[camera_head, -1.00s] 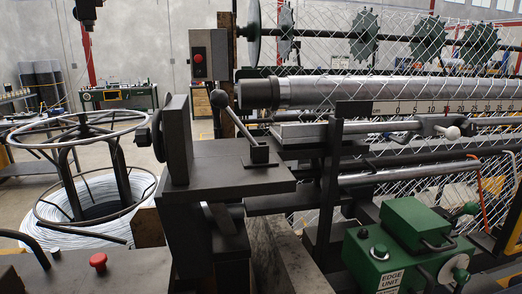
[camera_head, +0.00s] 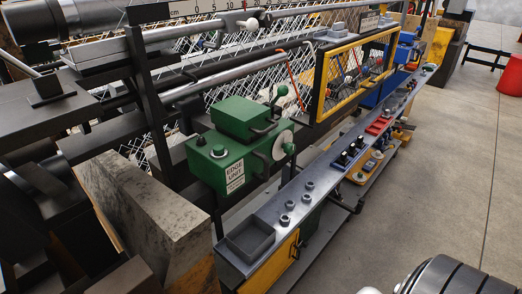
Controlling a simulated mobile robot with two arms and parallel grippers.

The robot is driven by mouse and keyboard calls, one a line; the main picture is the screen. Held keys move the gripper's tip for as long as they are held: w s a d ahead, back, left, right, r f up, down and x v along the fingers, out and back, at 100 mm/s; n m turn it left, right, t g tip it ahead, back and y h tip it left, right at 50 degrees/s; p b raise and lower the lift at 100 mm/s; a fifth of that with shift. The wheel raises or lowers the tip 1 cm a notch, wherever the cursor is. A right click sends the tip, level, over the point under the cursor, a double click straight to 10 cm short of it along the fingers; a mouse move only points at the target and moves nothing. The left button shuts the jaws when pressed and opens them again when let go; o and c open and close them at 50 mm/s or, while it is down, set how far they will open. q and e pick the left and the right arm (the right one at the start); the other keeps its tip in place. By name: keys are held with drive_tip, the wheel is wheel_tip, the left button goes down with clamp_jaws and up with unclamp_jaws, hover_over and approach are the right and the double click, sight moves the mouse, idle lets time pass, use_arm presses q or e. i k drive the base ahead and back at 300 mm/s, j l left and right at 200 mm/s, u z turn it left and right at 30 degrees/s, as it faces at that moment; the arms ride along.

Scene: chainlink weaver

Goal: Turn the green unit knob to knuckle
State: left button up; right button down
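The green edge unit (camera_head: 207,166) is a box with a white "EDGE UNIT" label (camera_head: 234,173), mounted left of centre in the head view. A small round knob (camera_head: 218,151) sits on its top face, left of a raised green block (camera_head: 240,117). The knob is too small to read its setting. Neither of my grippers is in view, and nothing touches the knob.
A long grey rail (camera_head: 300,190) with bolts, a tray (camera_head: 250,238) and red and black parts runs in front of the unit. A yellow-framed mesh guard (camera_head: 322,88) stands behind the rail. A stained block (camera_head: 150,208) is at left. Open floor (camera_head: 440,150) lies right.

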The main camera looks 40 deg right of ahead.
sight(289, 148)
drive_tip(key=z, duration=1.4)
drive_tip(key=i+l+u, duration=0.1)
drive_tip(key=u, duration=0.3)
drive_tip(key=i+l+u, duration=0.1)
drive_tip(key=u, duration=0.35)
drive_tip(key=l+u, duration=0.2)
drive_tip(key=u, duration=0.2)
drive_tip(key=i+l+u, duration=0.1)
drive_tip(key=u, duration=0.35)
drive_tip(key=l, duration=0.1)
